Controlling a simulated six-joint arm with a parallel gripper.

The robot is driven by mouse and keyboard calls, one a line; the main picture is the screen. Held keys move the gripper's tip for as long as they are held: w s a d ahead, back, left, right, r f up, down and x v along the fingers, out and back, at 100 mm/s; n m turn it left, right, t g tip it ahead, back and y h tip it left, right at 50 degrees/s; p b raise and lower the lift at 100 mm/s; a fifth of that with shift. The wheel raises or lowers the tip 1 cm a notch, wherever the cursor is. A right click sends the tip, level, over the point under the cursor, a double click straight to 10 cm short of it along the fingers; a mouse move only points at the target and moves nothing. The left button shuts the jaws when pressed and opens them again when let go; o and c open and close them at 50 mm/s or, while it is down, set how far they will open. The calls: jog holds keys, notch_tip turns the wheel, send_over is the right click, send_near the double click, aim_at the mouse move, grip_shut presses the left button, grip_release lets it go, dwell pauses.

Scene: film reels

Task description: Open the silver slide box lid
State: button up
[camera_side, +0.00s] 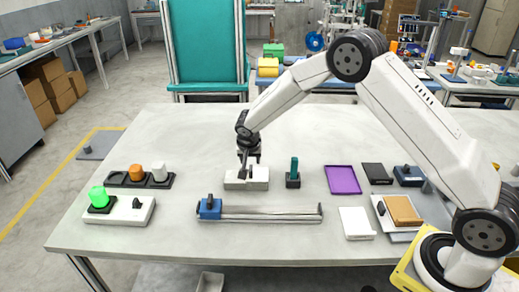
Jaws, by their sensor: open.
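My gripper (248,164) points down at a small pale silver-grey box (260,184) near the middle of the table. The gripper's fingers are open and sit at the top of this box; I cannot tell whether they touch it. They hide part of its top, and I cannot tell where its lid stands. A long silver rail (270,213) with a blue block and dark knob (210,208) at its left end lies in front of the box. I cannot tell for certain which of these is the slide box.
Right of the box stand a green piece in a black holder (293,177), a purple tray (343,180), a black box (377,174) and a white block (356,223).

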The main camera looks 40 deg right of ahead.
aim_at(251, 168)
jog(key=shift+x, duration=3.15)
grip_shut()
